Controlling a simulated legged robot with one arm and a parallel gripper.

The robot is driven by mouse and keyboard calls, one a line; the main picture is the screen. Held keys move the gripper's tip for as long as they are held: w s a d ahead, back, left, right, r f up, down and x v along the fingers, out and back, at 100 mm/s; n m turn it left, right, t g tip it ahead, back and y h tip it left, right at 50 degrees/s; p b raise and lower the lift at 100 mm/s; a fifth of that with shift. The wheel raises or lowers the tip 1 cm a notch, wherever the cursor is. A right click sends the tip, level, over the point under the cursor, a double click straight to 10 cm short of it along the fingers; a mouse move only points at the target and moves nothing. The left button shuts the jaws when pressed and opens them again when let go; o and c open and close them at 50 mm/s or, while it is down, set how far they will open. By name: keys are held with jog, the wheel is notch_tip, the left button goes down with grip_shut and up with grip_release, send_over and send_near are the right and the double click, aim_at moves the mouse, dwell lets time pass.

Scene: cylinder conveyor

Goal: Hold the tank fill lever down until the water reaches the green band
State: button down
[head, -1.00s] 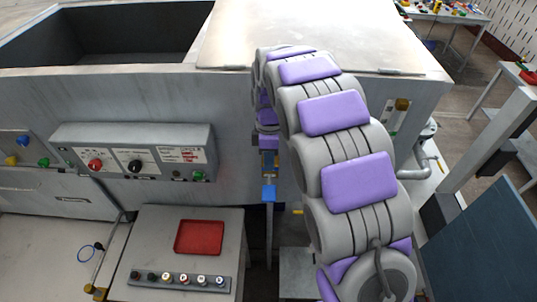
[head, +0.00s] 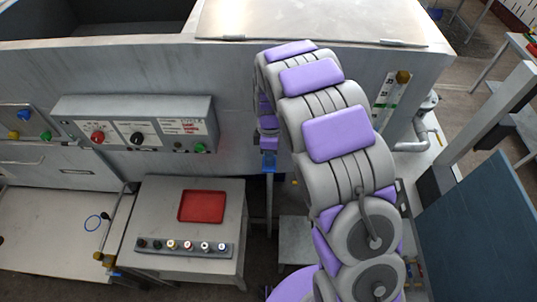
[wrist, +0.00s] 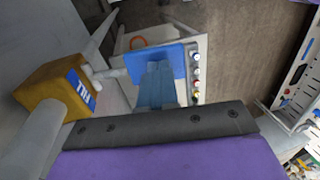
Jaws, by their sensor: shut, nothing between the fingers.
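In the wrist view, a brass valve block (wrist: 52,88) with a blue FILL label (wrist: 80,90) stands at the left. A short pale metal lever (wrist: 112,76) sticks out from it towards my gripper (wrist: 158,62). The gripper's blue fingers are shut and empty, beside the lever's end; I cannot tell whether they touch it. In the head view the gripper (head: 268,162) points down in front of the grey tank (head: 240,100), and my arm hides the valve. A gauge strip (head: 384,90) with green marks stands right of my arm, partly hidden. Its water level cannot be read.
A control panel (head: 135,125) with red, black and green knobs is on the tank front. Below it is a cabinet (head: 150,210) with a red tray (head: 202,207) and a button row. Pipes (head: 425,125) and a blue panel (head: 475,230) are at the right.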

aim_at(269, 169)
jog(key=shift+f, duration=0.1)
jog(key=s+f+t+b, duration=0.1)
jog(key=f+t+b, duration=0.1)
jog(key=b, duration=0.1)
jog(key=shift+s+b, duration=0.1)
jog(key=shift+b, duration=0.3)
jog(key=f+t+b, duration=0.1)
jog(key=t+b, duration=0.1)
jog(key=shift+s+f+t, duration=0.25)
jog(key=shift+f+t, duration=0.05)
jog(key=shift+f, duration=0.1)
jog(key=shift+f+b, duration=0.45)
jog(key=shift+b, duration=0.1)
jog(key=shift+s, duration=0.1)
jog(key=shift+s+f, duration=0.2)
jog(key=shift+s, duration=0.05)
dwell(5.7)
